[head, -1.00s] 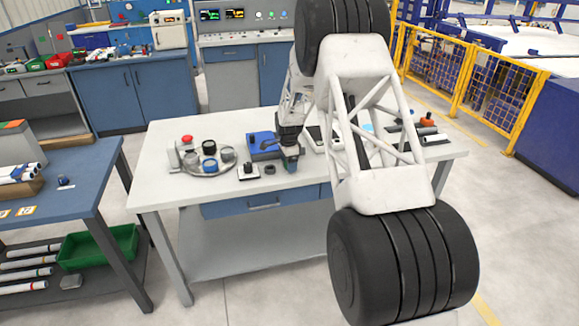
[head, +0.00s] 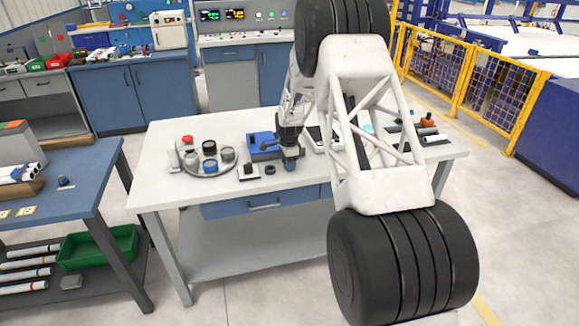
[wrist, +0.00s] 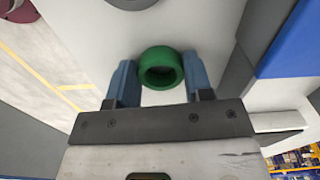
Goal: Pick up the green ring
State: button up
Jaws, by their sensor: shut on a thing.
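The green ring (wrist: 158,52) is a short, thick-walled ring, seen in the wrist view between the two blue fingers of my gripper (wrist: 160,62). The fingers are shut on it from its left and right sides. In the head view my gripper (head: 290,163) points down at the front middle part of the white table (head: 180,205). The ring cannot be made out there, and I cannot tell how far it is above the tabletop.
A round tray (head: 207,173) with several small containers is left of my gripper. A blue box (head: 262,143) is just behind it. A small dark ring (head: 270,169) and a small white-based device (head: 249,172) are close on the left. The table's front left is clear.

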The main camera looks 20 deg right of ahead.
jog(key=shift+r, duration=0.15)
jog(key=shift+r, duration=0.4)
notch_tip(320, 180, up, 3)
jog(key=shift+s+f, duration=0.15)
jog(key=s+a+r, duration=0.1)
jog(key=s, duration=1.4)
jog(key=shift+s+a, duration=0.15)
jog(key=shift+s, duration=0.2)
jog(key=shift+r, duration=0.1)
